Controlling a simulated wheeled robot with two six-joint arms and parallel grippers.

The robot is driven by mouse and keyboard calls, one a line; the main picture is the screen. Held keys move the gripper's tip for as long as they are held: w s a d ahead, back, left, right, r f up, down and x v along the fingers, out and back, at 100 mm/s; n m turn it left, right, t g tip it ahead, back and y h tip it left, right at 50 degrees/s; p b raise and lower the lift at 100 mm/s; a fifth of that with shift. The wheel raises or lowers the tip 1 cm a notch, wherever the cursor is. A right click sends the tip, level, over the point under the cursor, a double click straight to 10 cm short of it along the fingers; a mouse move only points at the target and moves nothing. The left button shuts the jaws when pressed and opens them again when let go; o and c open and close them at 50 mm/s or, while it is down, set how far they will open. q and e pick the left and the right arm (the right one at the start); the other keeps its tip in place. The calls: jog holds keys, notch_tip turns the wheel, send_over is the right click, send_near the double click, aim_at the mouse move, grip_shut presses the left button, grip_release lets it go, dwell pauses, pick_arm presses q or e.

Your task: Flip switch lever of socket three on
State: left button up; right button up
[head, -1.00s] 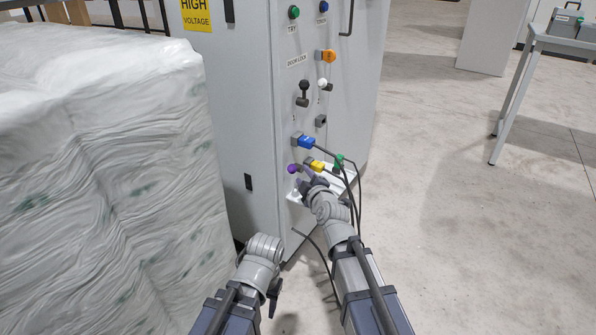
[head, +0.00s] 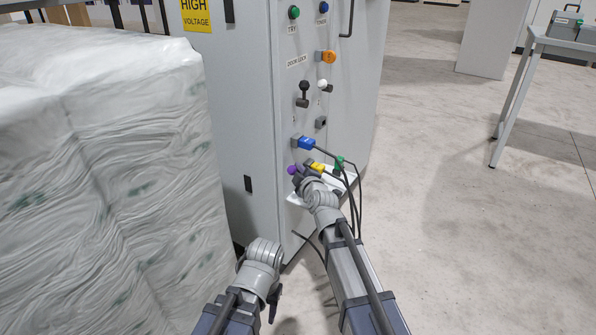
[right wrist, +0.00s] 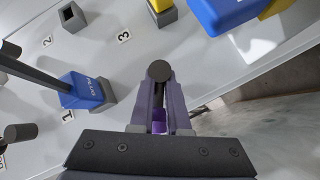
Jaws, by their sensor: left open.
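The right gripper (right wrist: 158,95) is at the switch lever by socket three. Its dark fingers are close together around the lever, and a bit of purple (right wrist: 159,127) shows between them. A dark round end (right wrist: 158,70) shows at the fingertips. The lever's purple knob (head: 293,170) pokes out left of the gripper in the head view. Socket three (right wrist: 163,17), beside the "3" label, holds a yellow plug (head: 317,167). My left gripper (head: 274,301) is open and empty, low in front of the cabinet.
The grey cabinet (head: 240,130) carries a blue plug (head: 306,143), a green plug (head: 339,161), an empty socket (right wrist: 71,15) and other levers. Dark cables hang beside my right arm. A wrapped pallet (head: 110,170) stands close on the left.

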grip_shut()
jog(key=shift+r+m+g+p, duration=0.3)
jog(key=shift+p, duration=0.65)
jog(key=p, duration=0.1)
jog(key=m+g+p, duration=0.1)
jog(key=shift+w+d+r+g+p, duration=0.1)
jog(key=shift+w+g+p, duration=0.05)
jog(key=shift+g+p, duration=0.2)
jog(key=shift+m+g+y+p, duration=0.5)
jog(key=shift+m+g+p, duration=0.25)
jog(key=shift+p, duration=0.45)
jog(key=shift+d+m+g+p, duration=0.1)
jog(key=shift+m+g+p, duration=0.25)
jog(key=shift+g+p, duration=0.1)
